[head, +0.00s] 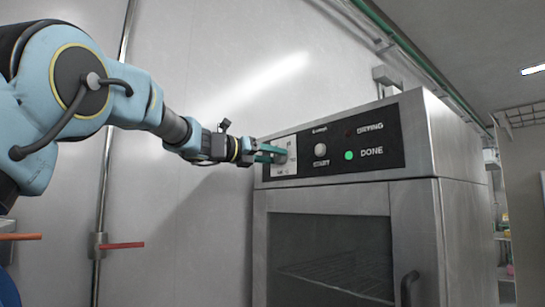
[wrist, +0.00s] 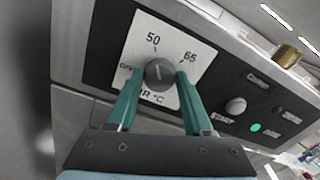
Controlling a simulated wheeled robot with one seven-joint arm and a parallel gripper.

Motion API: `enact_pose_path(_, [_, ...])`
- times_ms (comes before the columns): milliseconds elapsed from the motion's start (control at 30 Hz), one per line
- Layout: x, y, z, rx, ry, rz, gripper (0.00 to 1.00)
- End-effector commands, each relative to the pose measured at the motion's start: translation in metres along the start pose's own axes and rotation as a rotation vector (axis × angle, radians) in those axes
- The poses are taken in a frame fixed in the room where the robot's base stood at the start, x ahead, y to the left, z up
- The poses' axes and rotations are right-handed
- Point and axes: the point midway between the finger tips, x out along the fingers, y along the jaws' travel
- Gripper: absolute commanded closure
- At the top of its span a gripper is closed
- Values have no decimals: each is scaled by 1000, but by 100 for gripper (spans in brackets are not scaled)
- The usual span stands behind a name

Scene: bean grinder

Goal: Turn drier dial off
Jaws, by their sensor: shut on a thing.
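The drier (head: 327,196) is a steel cabinet with a black control panel at its top. Its dial (wrist: 160,73) is a round dark grey knob on a white plate (wrist: 150,30) marked 50, 65 and, at the left, a partly covered label that looks like OFF. A light line on the knob seems to point up, near the 50. My gripper (wrist: 160,76) has its two teal fingers shut on the dial, one on each side. In the head view my gripper (head: 276,154) reaches the panel's left end from the left and partly covers the dial.
A round START button (head: 320,150) sits right of the dial. The green DONE light (head: 349,155) is lit and the DRYING light (head: 349,132) is dark. The drier's door has a window and a dark handle (head: 410,289).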

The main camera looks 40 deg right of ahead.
Motion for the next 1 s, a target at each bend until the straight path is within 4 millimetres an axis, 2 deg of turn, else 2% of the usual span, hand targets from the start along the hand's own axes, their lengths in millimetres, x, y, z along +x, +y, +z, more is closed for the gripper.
enact_pose_path(33, [0, 0, 0, 0, 0, 0, 76])
enact_pose_path(200, [0, 0, 0, 0, 0, 0, 95])
enact_pose_path(267, [0, 0, 0, 0, 0, 0, 100])
enact_pose_path(667, [0, 0, 2, -68, 0, 1, 100])
enact_pose_path(1000, [0, 0, 3, -327, 1, 2, 100])
